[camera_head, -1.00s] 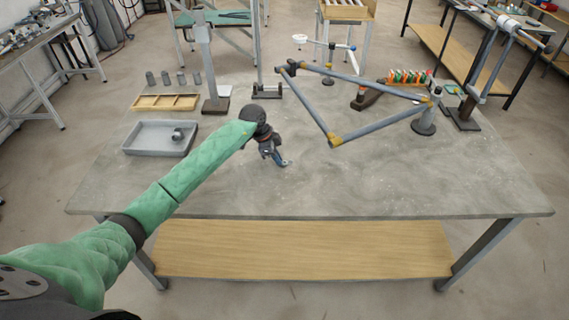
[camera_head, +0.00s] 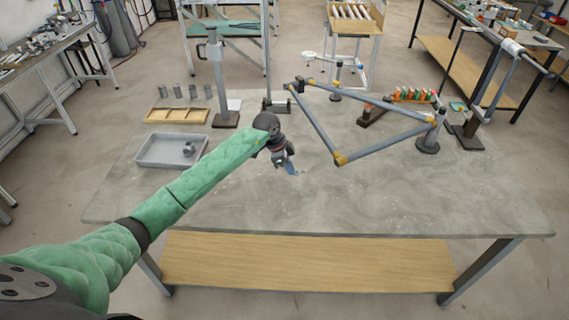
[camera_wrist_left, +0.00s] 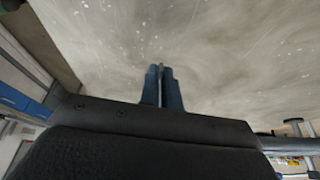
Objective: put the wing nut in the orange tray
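My left gripper (camera_head: 291,172) is over the front middle of the table, with its blue fingers pointing down. In the left wrist view its fingers (camera_wrist_left: 161,80) are close together, with a small grey-brown piece (camera_wrist_left: 161,67) between the tips. It looks like the wing nut, but is too small to make out its shape. No other wing nut can be made out. A shallow yellow-orange tray (camera_head: 178,108) with compartments stands at the back left of the table, far from the gripper. My right gripper is not in view.
A grey bin (camera_head: 150,163) with a small grey part in it stands in front of the yellow-orange tray. Several grey cylinders (camera_head: 178,91) stand behind that tray. A tube frame (camera_head: 385,143) on stands fills the right. The front of the table (camera_head: 400,205) is clear.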

